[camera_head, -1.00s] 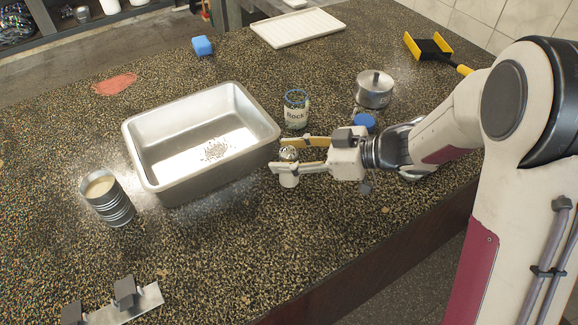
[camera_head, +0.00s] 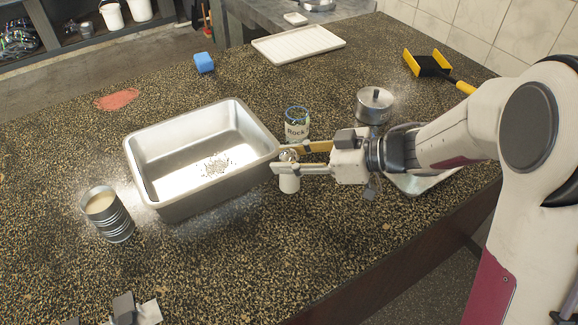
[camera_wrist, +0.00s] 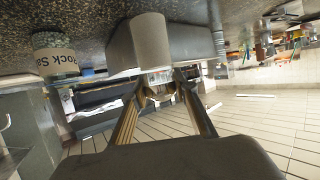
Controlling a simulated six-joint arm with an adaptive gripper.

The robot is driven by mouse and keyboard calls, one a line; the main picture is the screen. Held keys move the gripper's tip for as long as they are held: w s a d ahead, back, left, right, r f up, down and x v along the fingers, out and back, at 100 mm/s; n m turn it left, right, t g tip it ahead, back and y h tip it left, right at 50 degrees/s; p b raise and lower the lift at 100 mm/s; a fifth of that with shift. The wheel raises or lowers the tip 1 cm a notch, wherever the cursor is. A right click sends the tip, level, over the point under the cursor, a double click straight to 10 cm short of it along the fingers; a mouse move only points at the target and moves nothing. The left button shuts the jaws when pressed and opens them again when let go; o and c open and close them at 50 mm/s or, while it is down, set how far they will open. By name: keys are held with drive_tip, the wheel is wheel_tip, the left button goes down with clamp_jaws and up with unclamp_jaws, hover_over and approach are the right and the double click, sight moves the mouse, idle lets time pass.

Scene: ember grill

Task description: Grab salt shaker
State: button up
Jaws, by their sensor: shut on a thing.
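The salt shaker (camera_head: 289,182) is a small white cylinder with a rounded metal top. My gripper (camera_head: 287,161) is shut on it near its top, and the lower white body hangs below the fingers. The shaker looks upright; whether its base is clear of the counter is hard to tell.
A metal pan (camera_head: 180,208) with grains inside stands left of my gripper. A rock salt jar (camera_head: 297,130) stands close behind it; its label shows in the wrist view (camera_wrist: 55,60).

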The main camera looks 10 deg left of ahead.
drive_tip(key=shift+r, duration=3.05)
